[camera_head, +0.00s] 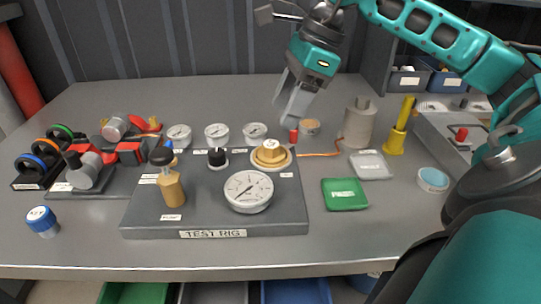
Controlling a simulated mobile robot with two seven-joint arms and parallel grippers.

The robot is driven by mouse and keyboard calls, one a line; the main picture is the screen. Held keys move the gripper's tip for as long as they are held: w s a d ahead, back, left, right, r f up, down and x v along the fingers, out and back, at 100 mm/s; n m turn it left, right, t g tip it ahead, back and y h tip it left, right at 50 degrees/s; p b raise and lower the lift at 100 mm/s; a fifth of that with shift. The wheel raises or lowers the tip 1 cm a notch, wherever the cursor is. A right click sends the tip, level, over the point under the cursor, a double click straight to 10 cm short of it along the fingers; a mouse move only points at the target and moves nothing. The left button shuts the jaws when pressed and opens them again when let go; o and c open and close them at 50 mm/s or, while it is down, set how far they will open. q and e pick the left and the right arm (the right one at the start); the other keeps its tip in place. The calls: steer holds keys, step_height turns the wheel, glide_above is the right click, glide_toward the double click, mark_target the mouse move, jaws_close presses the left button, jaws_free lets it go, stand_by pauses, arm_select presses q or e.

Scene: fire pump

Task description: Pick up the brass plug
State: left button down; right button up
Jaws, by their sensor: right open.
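A brass hex-topped piece (270,152), which looks like the brass plug, sits on a pale round base at the back right of the test rig (135,221). A small red object (293,136) shows just below the fingertips. My left gripper is not in view.
A tan disc (309,126), a grey cylinder (359,123), a yellow post (400,128) and a green box (344,194) stand right. The front table strip is mostly clear.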

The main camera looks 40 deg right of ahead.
mark_target(270, 144)
steer(key=b+x, duration=0.1)
steer(key=x, duration=0.6)
steer(key=shift+a+f, duration=0.1)
steer(key=shift+c, duration=0.4)
jaws_close()
